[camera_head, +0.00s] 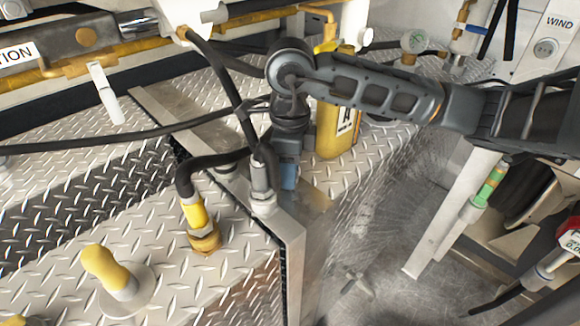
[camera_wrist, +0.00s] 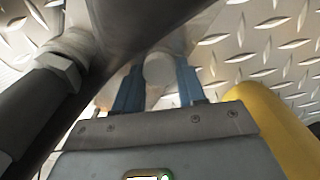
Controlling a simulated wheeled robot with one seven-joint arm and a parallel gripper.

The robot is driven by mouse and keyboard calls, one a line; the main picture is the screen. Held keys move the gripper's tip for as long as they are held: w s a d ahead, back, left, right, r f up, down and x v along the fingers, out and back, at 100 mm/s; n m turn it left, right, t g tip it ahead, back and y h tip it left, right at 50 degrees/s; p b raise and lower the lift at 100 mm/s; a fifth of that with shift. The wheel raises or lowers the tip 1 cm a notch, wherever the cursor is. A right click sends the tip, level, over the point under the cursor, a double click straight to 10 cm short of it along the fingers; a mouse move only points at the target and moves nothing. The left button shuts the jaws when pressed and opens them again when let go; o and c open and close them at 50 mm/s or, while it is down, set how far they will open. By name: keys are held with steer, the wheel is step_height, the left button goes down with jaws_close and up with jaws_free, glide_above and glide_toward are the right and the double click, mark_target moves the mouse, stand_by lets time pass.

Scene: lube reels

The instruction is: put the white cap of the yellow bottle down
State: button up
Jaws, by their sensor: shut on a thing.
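The yellow bottle (camera_head: 331,143) stands upright on the diamond-plate deck, partly hidden behind my arm, with a black-and-white label facing front. Its yellow side also shows at the right of the wrist view (camera_wrist: 262,112). My gripper (camera_head: 288,176) points down just left of the bottle, near the raised metal edge. In the wrist view the blue fingers (camera_wrist: 158,82) are shut on a small pale round thing, the white cap (camera_wrist: 158,68). The cap is hidden in the head view. I cannot tell whether it touches the metal below. The bottle's mouth is hidden.
A black hose with a metal fitting (camera_head: 260,180) rises close to the left of my gripper and crosses the wrist view (camera_wrist: 62,75). A yellow-collared hose (camera_head: 195,213) and a yellow knob (camera_head: 108,268) stand further left. The lower metal floor (camera_head: 375,275) at right is mostly open.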

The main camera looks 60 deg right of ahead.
steer(key=shift+f+b, duration=0.2)
steer(key=shift+b, duration=0.1)
steer(key=o, duration=1)
steer(key=shift+r, duration=0.1)
steer(key=shift+r+p, duration=0.25)
steer(key=shift+p, duration=0.2)
step_height(320, 180, up, 12)
steer(key=shift+f, duration=0.15)
